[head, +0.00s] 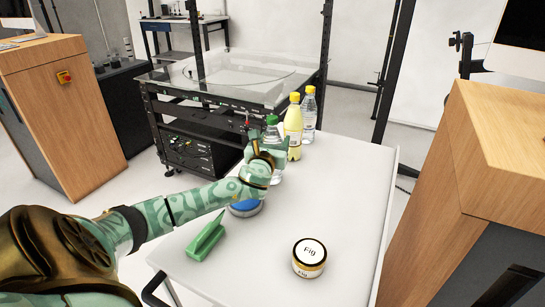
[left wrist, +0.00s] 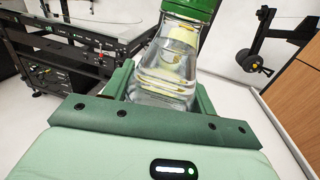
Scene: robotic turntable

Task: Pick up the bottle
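A clear bottle with a green cap (head: 272,121) stands upright on the white table, partly hidden behind my left gripper (head: 265,148). In the left wrist view the clear bottle (left wrist: 165,72) stands between the two spread fingers of the left gripper (left wrist: 163,90), its lower body filling most of the gap. The fingers are apart, one on each side of it; whether they touch it is not clear. A bottle with yellow contents and a yellow cap (head: 293,127) and a clear bottle with a yellow cap (head: 309,112) stand behind it. My right gripper is not in view.
The white table (head: 345,200) also holds a jar labelled Fig (head: 309,258), a green wedge-shaped object (head: 206,238) and a blue-topped round container (head: 245,209) under my forearm. A glass-topped turntable rig (head: 225,80) stands beyond. Wooden cabinets stand left (head: 65,105) and right (head: 480,190).

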